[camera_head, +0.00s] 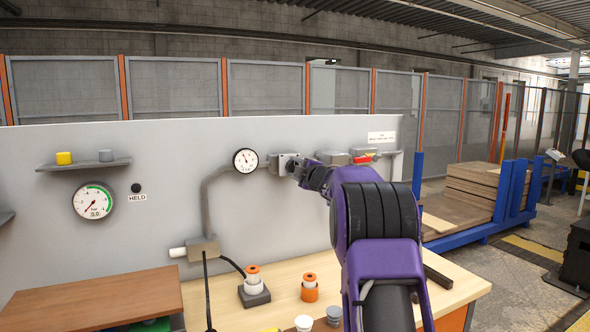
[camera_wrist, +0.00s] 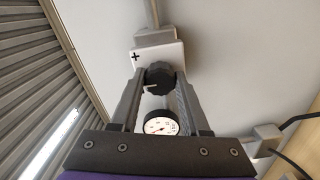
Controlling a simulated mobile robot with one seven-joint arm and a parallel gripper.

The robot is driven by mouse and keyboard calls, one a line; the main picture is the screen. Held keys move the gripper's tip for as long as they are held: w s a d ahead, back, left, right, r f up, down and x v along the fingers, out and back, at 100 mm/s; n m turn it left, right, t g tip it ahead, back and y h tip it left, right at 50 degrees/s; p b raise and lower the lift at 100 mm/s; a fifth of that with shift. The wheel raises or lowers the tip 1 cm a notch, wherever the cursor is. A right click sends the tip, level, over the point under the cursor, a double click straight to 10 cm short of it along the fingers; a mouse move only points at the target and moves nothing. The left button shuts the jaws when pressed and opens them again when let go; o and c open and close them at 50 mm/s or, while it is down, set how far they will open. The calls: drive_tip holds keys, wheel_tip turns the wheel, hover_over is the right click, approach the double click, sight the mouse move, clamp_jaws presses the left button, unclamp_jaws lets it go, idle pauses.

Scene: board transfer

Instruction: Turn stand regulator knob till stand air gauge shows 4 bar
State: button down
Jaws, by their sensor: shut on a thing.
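The black regulator knob (camera_wrist: 160,75) stands out from a pale square plate with a plus mark in the wrist view. My gripper (camera_head: 298,170) is at this regulator (camera_head: 284,162) on the grey panel. Its two fingers are shut on the knob, one on each side. A small round gauge (camera_head: 245,160) sits on the pipe left of the regulator; it also shows in the wrist view (camera_wrist: 160,124). Its reading is too small to tell. A larger gauge (camera_head: 94,201) with a green arc hangs at the left, and its display appears to read 0.0.
A "HELD" label (camera_head: 138,198) is beside the large gauge. A shelf (camera_head: 85,165) holds a yellow and a grey cap. Orange-and-white fittings (camera_head: 310,287) stand on the wooden bench (camera_head: 200,300).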

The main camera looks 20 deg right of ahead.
drive_tip(key=shift+c, duration=1.9)
unclamp_jaws()
drive_tip(key=s+b, duration=0.2)
drive_tip(key=s, duration=1.5)
drive_tip(key=shift+s+d, duration=0.2)
drive_tip(key=shift+d, duration=0.15)
drive_tip(key=shift+f, duration=0.1)
